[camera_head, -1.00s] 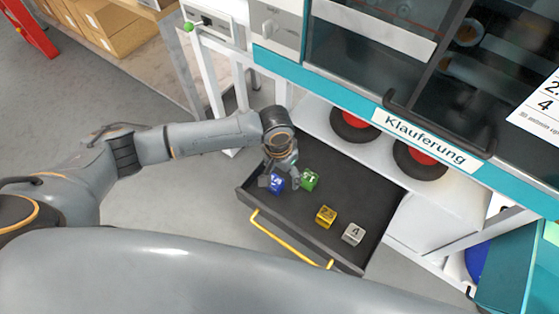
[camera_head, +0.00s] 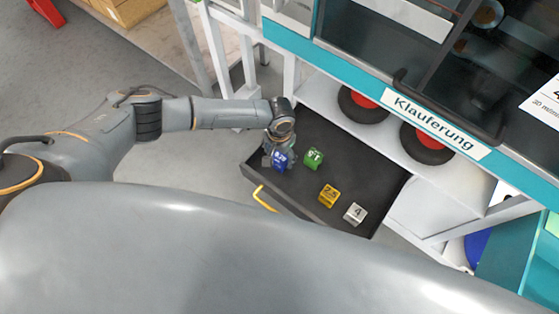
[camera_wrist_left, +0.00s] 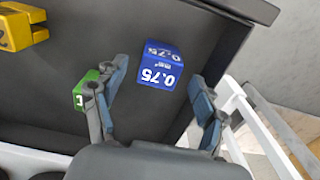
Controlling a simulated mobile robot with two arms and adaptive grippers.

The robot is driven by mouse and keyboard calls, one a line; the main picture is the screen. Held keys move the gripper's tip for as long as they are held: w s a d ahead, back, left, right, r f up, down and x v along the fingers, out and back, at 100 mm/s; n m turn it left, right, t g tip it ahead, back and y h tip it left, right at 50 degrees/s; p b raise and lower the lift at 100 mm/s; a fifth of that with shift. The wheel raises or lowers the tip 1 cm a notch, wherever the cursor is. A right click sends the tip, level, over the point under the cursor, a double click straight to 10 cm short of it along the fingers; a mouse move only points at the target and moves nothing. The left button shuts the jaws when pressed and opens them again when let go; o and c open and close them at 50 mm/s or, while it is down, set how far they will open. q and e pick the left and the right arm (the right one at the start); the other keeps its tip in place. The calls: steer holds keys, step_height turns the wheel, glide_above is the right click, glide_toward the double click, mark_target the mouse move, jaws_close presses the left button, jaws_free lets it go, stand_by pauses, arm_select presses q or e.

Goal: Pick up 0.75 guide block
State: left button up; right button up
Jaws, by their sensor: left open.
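The blue 0.75 guide block (camera_head: 280,160) sits in the left end of the open dark drawer. In the left wrist view the blue block (camera_wrist_left: 160,64) shows its 0.75 marking and lies just beyond the fingertips, between their lines. My left gripper (camera_wrist_left: 160,85) is open and empty, with one finger on each side of the block's line. In the head view my left gripper (camera_head: 279,150) is directly over the block and partly hides it. My right gripper is not in view.
A green block (camera_head: 314,158) stands close beside the blue one; in the wrist view it (camera_wrist_left: 82,92) is next to a finger. A yellow block (camera_head: 328,196) and a grey block (camera_head: 355,213) lie farther right. The drawer walls (camera_head: 222,178) are near.

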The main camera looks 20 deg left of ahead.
arm_select(q)
steer(key=shift+f, duration=1.45)
steer(key=c, duration=1.3)
